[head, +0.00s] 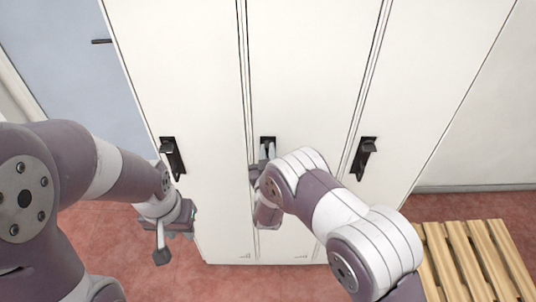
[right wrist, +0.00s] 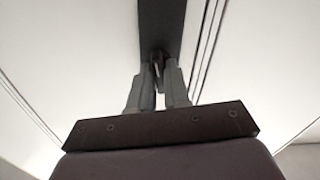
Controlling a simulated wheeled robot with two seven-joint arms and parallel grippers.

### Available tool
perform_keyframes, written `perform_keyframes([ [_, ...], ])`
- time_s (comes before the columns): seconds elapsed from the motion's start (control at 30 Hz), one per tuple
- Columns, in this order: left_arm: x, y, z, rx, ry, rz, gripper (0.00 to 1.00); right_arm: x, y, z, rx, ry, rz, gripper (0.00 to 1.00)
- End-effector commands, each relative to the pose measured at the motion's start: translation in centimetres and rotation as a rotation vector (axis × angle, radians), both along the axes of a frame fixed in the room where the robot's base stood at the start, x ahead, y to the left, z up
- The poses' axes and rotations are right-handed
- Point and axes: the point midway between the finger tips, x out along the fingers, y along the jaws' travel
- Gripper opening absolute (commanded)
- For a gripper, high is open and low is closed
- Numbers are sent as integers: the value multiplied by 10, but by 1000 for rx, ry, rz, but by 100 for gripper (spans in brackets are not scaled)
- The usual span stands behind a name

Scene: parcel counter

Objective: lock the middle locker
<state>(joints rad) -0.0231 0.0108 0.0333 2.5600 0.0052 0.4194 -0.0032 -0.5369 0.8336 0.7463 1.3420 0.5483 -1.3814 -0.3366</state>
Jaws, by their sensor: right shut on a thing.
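The middle locker (head: 312,75) is a tall white door, closed, between two others. Its black latch plate (head: 267,140) shows just above my right gripper (head: 267,152). In the right wrist view the dark plate (right wrist: 160,25) runs up from the fingertips. My right gripper (right wrist: 159,75) is shut on the latch handle there; the fingers hide most of the handle, so its angle cannot be told. My left gripper (head: 172,238) hangs away from the doors at lower left, low in front of the left locker, touching nothing visible. Its finger opening is unclear.
The left locker (head: 185,65) and right locker (head: 440,70) are closed, with black handles, left (head: 172,157) and right (head: 363,157), sticking out. A slatted wooden bench (head: 470,262) stands at lower right. Red floor (head: 110,235) shows below. A blue-grey door (head: 65,70) is at left.

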Motion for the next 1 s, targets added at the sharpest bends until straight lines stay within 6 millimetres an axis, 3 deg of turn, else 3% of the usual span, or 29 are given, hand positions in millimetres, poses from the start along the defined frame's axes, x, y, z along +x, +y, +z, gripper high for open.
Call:
perform_keyframes([
  [0.4,0,0,-26,0,0,0,31,0,3,-2,-390,-5,2,0],
  [1.0,0,0,-46,0,0,0,31,0,4,-2,-955,-4,3,0],
])
